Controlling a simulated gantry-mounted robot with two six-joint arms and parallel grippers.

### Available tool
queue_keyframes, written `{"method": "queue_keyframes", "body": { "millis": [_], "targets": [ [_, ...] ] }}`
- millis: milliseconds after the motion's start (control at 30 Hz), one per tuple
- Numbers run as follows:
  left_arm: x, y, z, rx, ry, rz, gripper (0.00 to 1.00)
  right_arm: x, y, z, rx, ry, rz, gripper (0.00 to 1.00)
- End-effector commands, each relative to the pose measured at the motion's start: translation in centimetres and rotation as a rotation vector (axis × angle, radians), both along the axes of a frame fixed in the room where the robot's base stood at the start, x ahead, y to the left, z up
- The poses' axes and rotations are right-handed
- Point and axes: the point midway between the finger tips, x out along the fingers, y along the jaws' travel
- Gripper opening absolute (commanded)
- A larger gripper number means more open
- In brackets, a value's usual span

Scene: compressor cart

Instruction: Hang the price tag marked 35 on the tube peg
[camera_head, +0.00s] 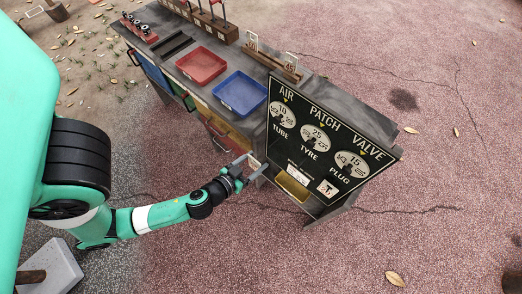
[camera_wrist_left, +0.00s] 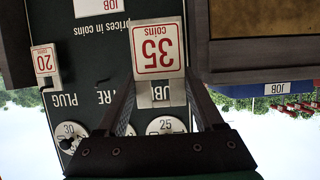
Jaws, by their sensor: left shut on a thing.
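My left gripper (camera_head: 256,168) is shut on the price tag marked 35, just left of the price board's lower left part in the head view. In the left wrist view the tag (camera_wrist_left: 158,48), white with red figures, is upside down between the gripper's fingers (camera_wrist_left: 163,100). The dark price board (camera_wrist_left: 105,60) stands behind it. The word TUBE on it is partly covered by the tag and fingers, and I cannot see the tube peg clearly. In the head view TUBE, TYRE and PLUG are lettered on the board (camera_head: 313,95). My right gripper is not in view.
A tag marked 20 (camera_wrist_left: 45,60) is by the PLUG label. On the bench stand a red tray (camera_head: 201,66), a blue tray (camera_head: 239,93) and a wooden rack with tags (camera_head: 285,66). A yellow tray (camera_head: 291,187) is at the board's foot. Open ground lies in front.

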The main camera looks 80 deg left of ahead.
Motion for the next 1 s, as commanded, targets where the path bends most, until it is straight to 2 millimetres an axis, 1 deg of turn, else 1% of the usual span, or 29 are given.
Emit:
{"method": "queue_keyframes", "body": {
  "millis": [233,700,1000],
  "targets": [
    [0.9,0.6,0.2,-0.001,0.000,0.003,0.17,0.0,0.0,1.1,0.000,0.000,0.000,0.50],
    [3.7,2.5,-0.1,0.000,0.000,0.001,0.17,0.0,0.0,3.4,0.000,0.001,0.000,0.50],
    [5.4,3.7,-0.3,0.000,-0.001,0.001,0.17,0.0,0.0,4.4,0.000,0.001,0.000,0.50]
  ]
}}
